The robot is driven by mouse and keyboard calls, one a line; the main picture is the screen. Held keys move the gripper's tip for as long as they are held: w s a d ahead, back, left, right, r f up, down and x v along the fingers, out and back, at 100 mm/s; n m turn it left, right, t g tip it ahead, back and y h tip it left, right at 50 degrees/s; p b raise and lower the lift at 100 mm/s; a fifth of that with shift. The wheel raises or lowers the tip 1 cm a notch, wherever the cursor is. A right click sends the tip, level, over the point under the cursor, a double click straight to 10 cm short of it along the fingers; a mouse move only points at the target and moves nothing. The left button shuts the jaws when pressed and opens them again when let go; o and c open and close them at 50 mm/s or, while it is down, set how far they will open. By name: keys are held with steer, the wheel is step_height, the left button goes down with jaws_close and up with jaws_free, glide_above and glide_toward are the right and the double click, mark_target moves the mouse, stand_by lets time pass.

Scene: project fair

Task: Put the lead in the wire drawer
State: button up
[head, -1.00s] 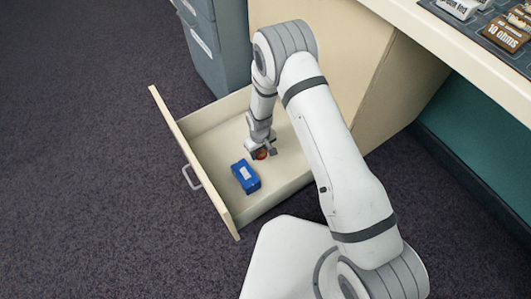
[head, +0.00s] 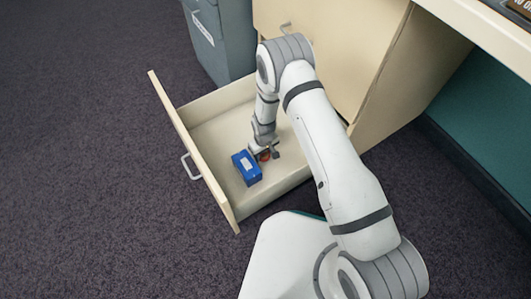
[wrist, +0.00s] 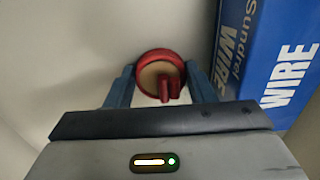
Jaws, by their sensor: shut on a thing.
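The lead is a red coil (wrist: 160,62) seen between my gripper's fingers in the wrist view. Only a small reddish part of it (head: 264,156) shows in the head view. My gripper (head: 267,153) is shut on the lead, low inside the open drawer; the fingers (wrist: 160,85) lie on either side of it. The wire drawer (head: 207,165) is pulled out, with a pale floor and a handle on its front. A blue box marked WIRE (head: 246,168) stands in it, just beside my gripper; it also shows in the wrist view (wrist: 275,60). I cannot tell whether the lead touches the drawer floor.
The cream desk cabinet (head: 335,50) rises behind the drawer, with the desktop (head: 490,38) at upper right. A grey-blue cabinet (head: 222,40) stands at the back. Dark carpet (head: 90,170) is clear on the left.

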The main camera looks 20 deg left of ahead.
steer(key=o, duration=1)
steer(key=shift+f, duration=0.1)
steer(key=shift+c, duration=0.2)
step_height(320, 180, up, 12)
steer(key=p, duration=0.5)
steer(key=shift+r+p, duration=0.2)
steer(key=shift+p, duration=0.1)
